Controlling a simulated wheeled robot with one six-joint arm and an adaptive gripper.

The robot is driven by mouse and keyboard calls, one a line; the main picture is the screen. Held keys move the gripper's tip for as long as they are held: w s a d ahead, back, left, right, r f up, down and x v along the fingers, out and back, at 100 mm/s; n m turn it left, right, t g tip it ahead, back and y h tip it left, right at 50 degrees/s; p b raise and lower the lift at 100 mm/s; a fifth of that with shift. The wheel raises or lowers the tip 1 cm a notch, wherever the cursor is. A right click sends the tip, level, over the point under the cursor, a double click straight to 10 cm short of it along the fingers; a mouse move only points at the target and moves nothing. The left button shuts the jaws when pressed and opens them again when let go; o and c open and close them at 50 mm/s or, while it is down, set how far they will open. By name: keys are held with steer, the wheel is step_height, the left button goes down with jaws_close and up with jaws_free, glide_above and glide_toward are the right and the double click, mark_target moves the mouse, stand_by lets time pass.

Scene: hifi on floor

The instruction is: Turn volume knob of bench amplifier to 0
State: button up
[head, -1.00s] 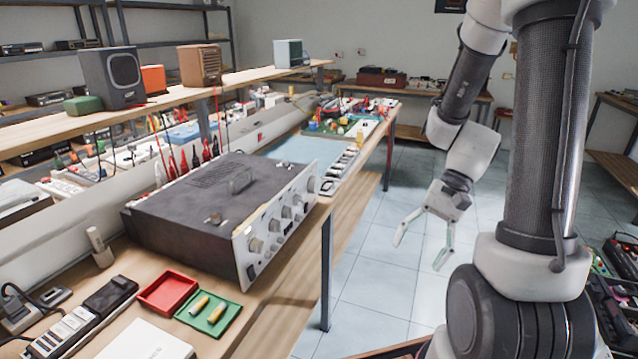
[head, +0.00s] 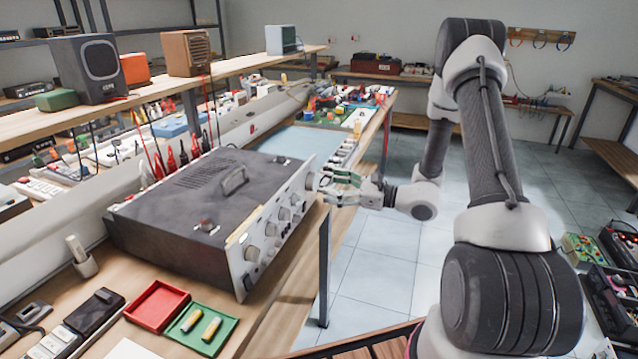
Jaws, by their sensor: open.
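The bench amplifier (head: 200,205) is a dark grey box with a handle on top and a silver front panel (head: 245,278). It stands on the wooden bench with its panel facing right. Several knobs sit along the panel: one at the near end (head: 252,253), smaller ones in the middle (head: 284,214), and one at the far end (head: 311,181). Which is the volume knob, and its setting, cannot be read. My gripper (head: 327,187) is open, pointing left at the far end of the panel. Its fingertips are close to the far-end knob; contact cannot be told.
A red tray (head: 157,306) and a green tray (head: 222,338) holding yellow cylinders lie at the amplifier's near side. Red-handled probes (head: 183,153) stand behind it. A shelf with speakers (head: 93,68) runs behind.

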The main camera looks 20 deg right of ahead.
mark_target(316, 182)
steer(key=x, duration=0.5)
steer(key=c, duration=1)
